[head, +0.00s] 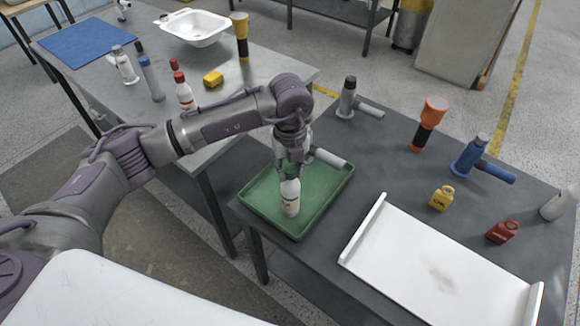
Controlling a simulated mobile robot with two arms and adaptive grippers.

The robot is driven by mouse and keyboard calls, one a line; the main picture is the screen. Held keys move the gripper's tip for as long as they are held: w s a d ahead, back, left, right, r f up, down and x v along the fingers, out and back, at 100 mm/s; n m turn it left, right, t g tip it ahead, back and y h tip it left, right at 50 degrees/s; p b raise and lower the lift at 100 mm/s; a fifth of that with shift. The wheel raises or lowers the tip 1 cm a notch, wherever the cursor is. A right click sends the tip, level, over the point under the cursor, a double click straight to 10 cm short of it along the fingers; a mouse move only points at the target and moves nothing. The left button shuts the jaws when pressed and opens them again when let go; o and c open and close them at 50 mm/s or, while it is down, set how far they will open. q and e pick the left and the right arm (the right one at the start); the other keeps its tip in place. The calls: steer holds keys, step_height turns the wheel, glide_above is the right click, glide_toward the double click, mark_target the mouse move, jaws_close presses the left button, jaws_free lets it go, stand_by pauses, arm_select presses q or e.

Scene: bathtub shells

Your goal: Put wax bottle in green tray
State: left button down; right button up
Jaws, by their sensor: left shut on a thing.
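The green tray (318,205) lies on the dark table below my left arm. A white bottle with a label (290,197), which looks like the wax bottle, stands upright over the tray; I cannot tell whether its base touches the tray floor. My left gripper (291,170) comes down from above and is shut on the top of this bottle, hiding its cap. A grey tool with a pale cylinder (330,158) shows just behind the gripper, by the tray's far edge. My right gripper is out of view.
A white panel with raised ends (430,265) fills the dark table's front. Yellow (441,198) and red (502,231) containers, a blue tool (480,160) and an orange-topped torch (429,122) stand behind it. The left table holds a red-capped bottle (184,92) and a white basin (194,26).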

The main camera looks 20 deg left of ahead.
arm_select(q)
steer(key=shift+f, duration=0.15)
steer(key=c, duration=0.9)
jaws_free()
steer(key=shift+r, duration=0.25)
step_height(320, 180, up, 12)
steer(key=shift+f+b, duration=0.1)
steer(key=shift+b, duration=0.95)
